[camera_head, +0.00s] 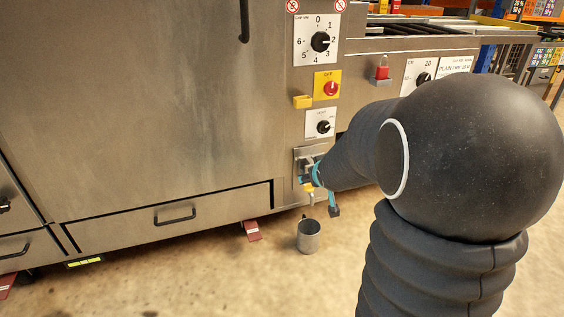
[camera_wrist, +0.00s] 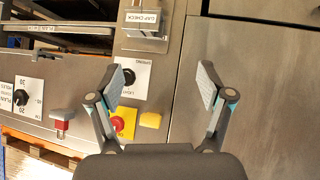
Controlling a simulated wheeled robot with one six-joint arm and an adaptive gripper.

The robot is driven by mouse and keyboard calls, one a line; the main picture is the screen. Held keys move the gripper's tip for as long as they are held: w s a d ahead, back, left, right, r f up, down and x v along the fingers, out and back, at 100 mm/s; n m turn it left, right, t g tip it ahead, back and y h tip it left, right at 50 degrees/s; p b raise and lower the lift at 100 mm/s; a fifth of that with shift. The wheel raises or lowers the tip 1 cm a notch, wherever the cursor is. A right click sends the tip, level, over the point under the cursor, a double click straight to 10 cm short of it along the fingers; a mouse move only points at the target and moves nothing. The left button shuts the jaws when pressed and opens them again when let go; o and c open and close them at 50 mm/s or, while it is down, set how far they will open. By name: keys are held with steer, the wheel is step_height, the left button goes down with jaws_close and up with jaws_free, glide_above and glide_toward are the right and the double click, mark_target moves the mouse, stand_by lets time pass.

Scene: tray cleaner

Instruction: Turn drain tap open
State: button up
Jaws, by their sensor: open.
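The small metal fixture (camera_head: 302,155) low on the machine's control column, above a metal cup (camera_head: 308,238), appears to hold the drain tap. My gripper (camera_head: 313,175) is in front of it and hides much of it. A small yellow piece (camera_head: 309,188) shows just below the gripper; I cannot tell whether it is the tap's handle. In the wrist view, my gripper (camera_wrist: 163,85) is open, with nothing between its fingers. The metal fixture (camera_wrist: 144,32) with a white label shows beyond the fingertips there, apart from them. The tap's handle position cannot be made out.
Above the fixture are a black knob (camera_head: 323,127), a red knob (camera_head: 331,88) on a yellow plate, and a numbered dial (camera_head: 320,41). A yellow block (camera_head: 303,102) juts out beside them. A drawer (camera_head: 175,217) is at left. The floor around the cup is mostly clear.

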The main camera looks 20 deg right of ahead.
steer(key=w+d+f+t, duration=0.1)
steer(key=w+d+f, duration=0.4)
steer(key=w+f, duration=0.15)
steer(key=t+y+p, duration=0.2)
steer(key=t+y, duration=0.1)
glide_toward(310, 185)
steer(key=shift+n, duration=0.4)
steer(key=x, duration=1)
steer(key=shift+w, duration=0.3)
steer(key=shift+f+b, duration=0.1)
steer(key=shift+b, duration=0.25)
steer(key=c, duration=1.2)
